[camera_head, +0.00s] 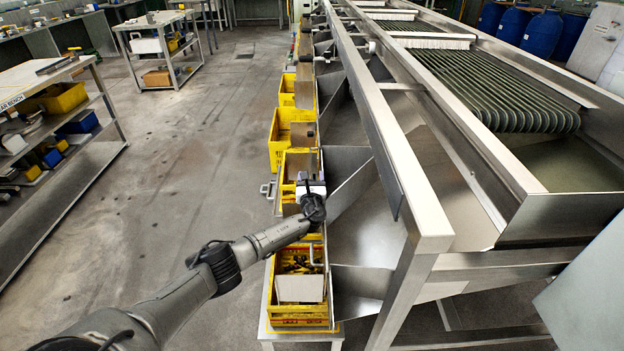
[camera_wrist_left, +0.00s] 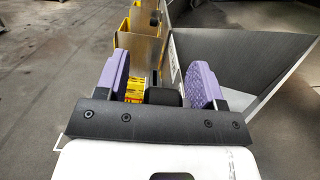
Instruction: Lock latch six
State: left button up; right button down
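My left gripper (camera_head: 311,184) is over the row of yellow crates beside the roller sizer (camera_head: 400,150). In the left wrist view its two purple-padded fingers (camera_wrist_left: 158,78) are spread apart, with nothing clearly held between them. A thin upright rod (camera_wrist_left: 161,45) shows beyond and between the fingers; I cannot tell whether it belongs to a latch. A bent metal handle (camera_head: 312,254) stands above the nearest crate, in front of the gripper. Which latch is number six cannot be read. My right gripper is not in view.
Several yellow crates (camera_head: 272,150) line the sizer's left side, near metal chutes (camera_head: 352,185). The nearest crate (camera_head: 298,314) holds dark and yellow items. Shelving (camera_head: 60,180) stands at the left. The concrete floor (camera_head: 190,150) between is clear.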

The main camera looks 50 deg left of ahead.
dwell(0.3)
pick_arm(q)
jog(key=w+d+r+p, duration=0.3)
jog(key=d+r+p, duration=0.5)
jog(key=d+r, duration=0.3)
jog(key=shift+d, duration=0.25)
